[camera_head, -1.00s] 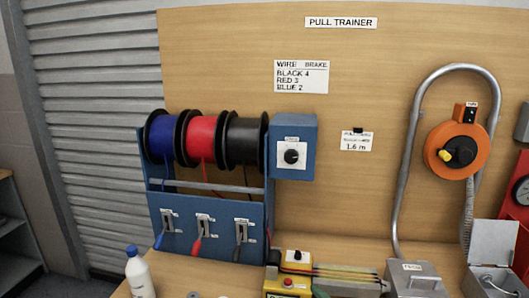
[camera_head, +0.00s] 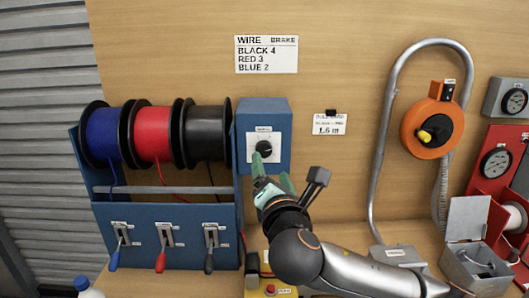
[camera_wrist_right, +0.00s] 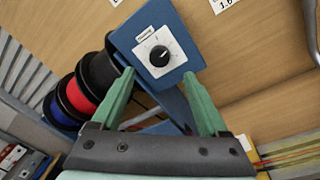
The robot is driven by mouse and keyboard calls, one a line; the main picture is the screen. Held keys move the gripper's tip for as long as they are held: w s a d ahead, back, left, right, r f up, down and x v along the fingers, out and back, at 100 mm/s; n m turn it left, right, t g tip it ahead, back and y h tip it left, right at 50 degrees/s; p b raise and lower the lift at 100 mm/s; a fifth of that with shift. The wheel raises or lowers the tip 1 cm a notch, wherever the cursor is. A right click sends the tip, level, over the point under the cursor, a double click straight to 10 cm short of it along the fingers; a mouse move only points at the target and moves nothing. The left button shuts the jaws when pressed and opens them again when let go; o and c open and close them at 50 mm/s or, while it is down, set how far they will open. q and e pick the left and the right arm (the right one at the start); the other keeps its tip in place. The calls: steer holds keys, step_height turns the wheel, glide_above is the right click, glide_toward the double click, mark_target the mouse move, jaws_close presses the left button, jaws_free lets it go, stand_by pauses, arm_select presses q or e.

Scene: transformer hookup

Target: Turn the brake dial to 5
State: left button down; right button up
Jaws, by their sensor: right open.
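The brake dial (camera_head: 264,148) is a black knob on a white plate on the front of a blue box (camera_head: 279,113), beside the black spool. In the right wrist view the dial (camera_wrist_right: 159,56) shows clearly, with tick marks around it; the numbers are too small to read. My right gripper (camera_head: 270,172) is in front of and just below the dial. In the right wrist view its green fingers (camera_wrist_right: 163,102) are spread apart with nothing between them, and the dial lies beyond the fingertips, not touched. My left gripper is not in view.
Blue, red and black wire spools (camera_head: 205,132) stand left of the dial box, above several small levers (camera_head: 165,237). A wall sign (camera_head: 267,54) reads black 4, red 3, blue 2. An orange reel (camera_head: 431,128) and a bent metal pipe (camera_head: 381,150) are at the right.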

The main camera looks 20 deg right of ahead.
mark_target(265, 151)
steer(key=w, duration=0.2)
steer(key=w+d, duration=0.1)
steer(key=w, duration=0.4)
steer(key=shift+w+d+p, duration=0.15)
steer(key=shift+w+p, duration=0.25)
steer(key=shift+c, duration=0.4)
steer(key=shift+f, duration=0.1)
jaws_close()
